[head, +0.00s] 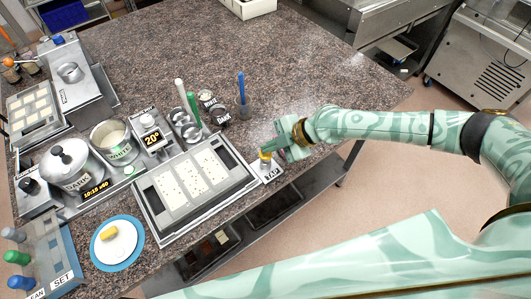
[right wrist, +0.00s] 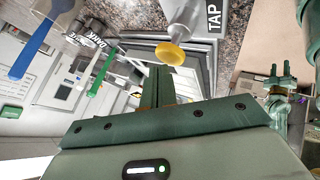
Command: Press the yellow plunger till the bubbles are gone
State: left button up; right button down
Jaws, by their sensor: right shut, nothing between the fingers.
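The yellow plunger (head: 265,154) stands on the small metal TAP unit (head: 271,175) at the front edge of the counter. The plunger's round yellow head (right wrist: 170,53) also shows in the right wrist view. My right gripper (head: 284,143) is shut and empty, close beside the plunger; in the right wrist view its fingers (right wrist: 158,86) are together just below the yellow head, and I cannot tell whether they touch it. The metal-framed mould tray (head: 243,178) beside the TAP unit holds three pale panels (head: 168,184) with small dark specks. My left gripper is not seen.
A blue plate (head: 100,262) with a yellow piece on it lies left of the tray.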

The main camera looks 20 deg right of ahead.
aim_at(270, 154)
jog(key=shift+f+b, duration=0.9)
jog(key=shift+f, duration=0.1)
dwell(1.0)
jog(key=shift+r, duration=0.15)
jog(key=shift+r+p, duration=0.95)
jog(key=shift+r, duration=0.3)
notch_tip(270, 154, up, 5)
jog(key=p, duration=0.3)
jog(key=shift+p, duration=0.35)
